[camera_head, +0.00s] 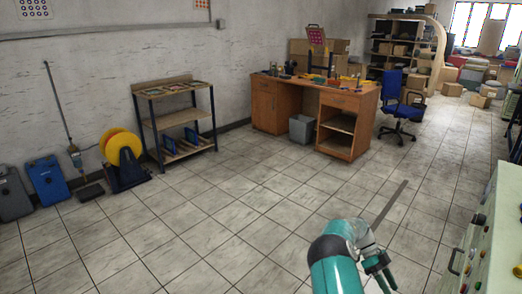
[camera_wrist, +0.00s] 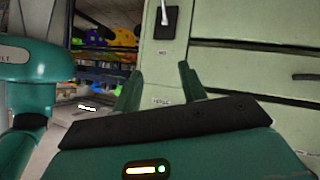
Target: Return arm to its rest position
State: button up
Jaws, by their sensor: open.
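My arm (camera_head: 335,262), teal with a dark joint band, reaches in from the bottom of the head view. My gripper (camera_head: 380,268) is at its end, above the tiled floor and left of the pale green cabinet. In the wrist view, my gripper (camera_wrist: 160,88) shows two teal fingers standing apart, with nothing seen between them. Behind them is the pale green cabinet front (camera_wrist: 235,75) with drawers and a small label. The distance from the fingers to the cabinet is hard to tell.
A pale green control cabinet (camera_head: 488,255) with knobs stands at the lower right. A wooden desk (camera_head: 345,140), a blue chair (camera_head: 390,90) and a small shelf (camera_head: 173,120) stand farther back. The middle floor is clear. A thin grey strip (camera_head: 390,203) shows beside my gripper.

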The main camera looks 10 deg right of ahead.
jog(key=s+a+r+n+t+y, duration=0.2)
jog(key=a+r+n+t, duration=0.45)
jog(key=r, duration=0.65)
jog(key=s+a+r+n+t+y, duration=0.1)
jog(key=s+a+r+n+t, duration=0.15)
jog(key=a+r+n, duration=0.65)
jog(key=s+a+r+n+t, duration=0.3)
jog(key=s+a+r+n, duration=0.2)
jog(key=s+a, duration=0.3)
jog(key=s+a+r+n+t+y, duration=0.1)
jog(key=s+a+r+n+t, duration=0.3)
jog(key=s+a+r+n, duration=0.2)
jog(key=shift+s+a+r+n+t, duration=0.25)
jog(key=shift+s+a+n, duration=0.3)
jog(key=shift+s+a, duration=0.95)
jog(key=shift+s+d, duration=0.2)
jog(key=shift+d, duration=0.05)
